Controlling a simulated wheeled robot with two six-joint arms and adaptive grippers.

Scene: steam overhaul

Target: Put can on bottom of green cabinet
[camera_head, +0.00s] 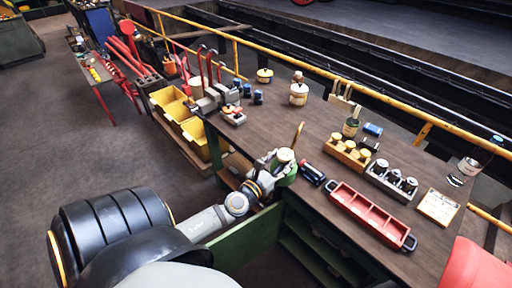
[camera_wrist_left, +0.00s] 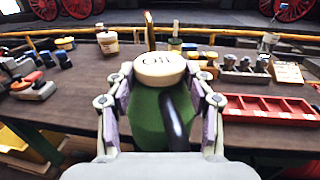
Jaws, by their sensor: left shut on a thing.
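My left gripper (camera_head: 270,170) is shut on a green oil can (camera_head: 288,172) with a cream lid. In the left wrist view the can (camera_wrist_left: 160,118) stands upright between the two fingers (camera_wrist_left: 160,110), its lid lettered and a dark handle or spout in front. The gripper holds it at the near edge of the brown workbench; whether the can touches the bench I cannot tell. The green cabinet (camera_head: 248,238) is under the bench, with its door swung open and shelves (camera_head: 318,240) showing inside. Its bottom is partly cut off by the picture edge. My right gripper is not in view.
On the bench a red tray (camera_head: 370,213), a dark cylindrical tool (camera_head: 312,174), and wooden blocks with jars (camera_head: 348,152) stand to the right. Yellow bins (camera_head: 195,130) stand at the left below the bench.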

